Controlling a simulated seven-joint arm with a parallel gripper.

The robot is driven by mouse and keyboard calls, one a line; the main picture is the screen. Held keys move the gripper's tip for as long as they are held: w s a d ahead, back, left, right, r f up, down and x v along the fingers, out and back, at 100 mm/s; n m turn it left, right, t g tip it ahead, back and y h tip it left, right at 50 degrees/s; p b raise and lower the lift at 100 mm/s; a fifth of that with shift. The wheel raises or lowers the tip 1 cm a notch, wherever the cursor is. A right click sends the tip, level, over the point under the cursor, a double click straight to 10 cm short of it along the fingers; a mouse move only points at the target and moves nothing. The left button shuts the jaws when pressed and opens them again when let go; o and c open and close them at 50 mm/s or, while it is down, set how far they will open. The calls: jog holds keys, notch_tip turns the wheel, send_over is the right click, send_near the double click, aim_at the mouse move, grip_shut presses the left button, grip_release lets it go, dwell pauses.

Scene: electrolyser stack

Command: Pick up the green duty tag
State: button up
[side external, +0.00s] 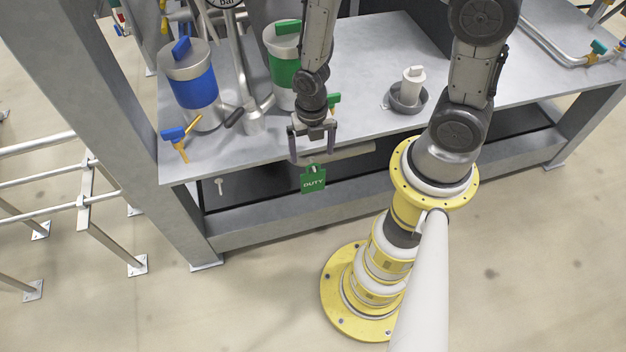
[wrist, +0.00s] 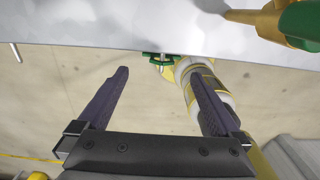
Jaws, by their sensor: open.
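The green duty tag (side external: 313,183) hangs at the front edge of the grey bench, its face with white "DUTY" lettering turned outward. A small metal hook or peg shows at its top. In the wrist view the tag (wrist: 156,56) is seen nearly edge-on at the bench edge, between and beyond the fingertips. My gripper (side external: 313,152) is open and empty, its two dark fingers just above the tag in the side view. In the wrist view the gripper (wrist: 158,74) has a wide gap between its fingers. I cannot tell the exact distance to the tag.
The bench (side external: 365,60) carries a blue-banded canister (side external: 195,88), a green-banded canister (side external: 283,72) and a white-topped part in a grey dish (side external: 408,95). A blue-handled valve (side external: 175,137) stands at the left front. An empty peg (side external: 219,184) sticks out left of the tag.

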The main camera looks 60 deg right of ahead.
send_over(313, 191)
jog(key=f, duration=1.3)
jog(key=shift+d+f, duration=0.15)
jog(key=shift+d, duration=0.05)
jog(key=shift+c, duration=0.2)
jog(key=c, duration=1)
jog(key=shift+w, duration=0.1)
jog(key=shift+r, duration=0.6)
jog(key=s+a, duration=1.2)
jog(key=shift+s+a+r, duration=0.2)
jog(key=shift+s+a, duration=0.2)
